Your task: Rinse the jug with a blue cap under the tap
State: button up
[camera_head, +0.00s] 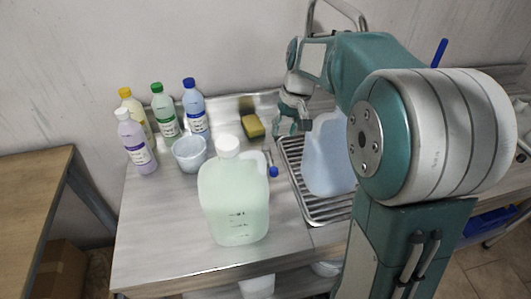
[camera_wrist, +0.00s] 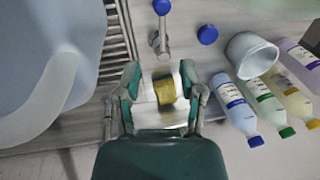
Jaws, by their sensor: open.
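A pale blue translucent jug (camera_head: 325,150) stands on the ribbed drainer, partly behind my arm. It fills the left of the wrist view (camera_wrist: 60,60), its handle nearest; I see no cap on it in either view. A round blue cap-like disc (camera_wrist: 207,35) lies on the bench in the wrist view. A small metal fitting with a blue end (camera_head: 273,172) is beside the drainer. A curved metal tube (camera_head: 345,10), maybe the tap, rises behind my arm. My gripper (camera_head: 293,125) is open and empty, left of the blue jug; its fingers also show in the wrist view (camera_wrist: 160,88).
A white-capped jug of greenish liquid (camera_head: 235,205) stands at the front. Several bottles (camera_head: 165,115) and a white tub (camera_head: 190,153) stand at the back left. A yellow-green sponge (camera_head: 253,126) lies beyond my fingertips. The drainer (camera_head: 322,215) has a raised rim. The bench's front left is clear.

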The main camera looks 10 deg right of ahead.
aim_at(271, 162)
jog(key=f, duration=0.3)
jog(key=w+a+f, duration=0.1)
jog(key=f, duration=0.3)
jog(key=w+a+f, duration=0.1)
jog(key=f, duration=0.3)
jog(key=shift+a, duration=0.1)
jog(key=shift+a+f, duration=0.25)
jog(key=shift+f, duration=0.35)
jog(key=shift+d, duration=0.1)
grip_shut()
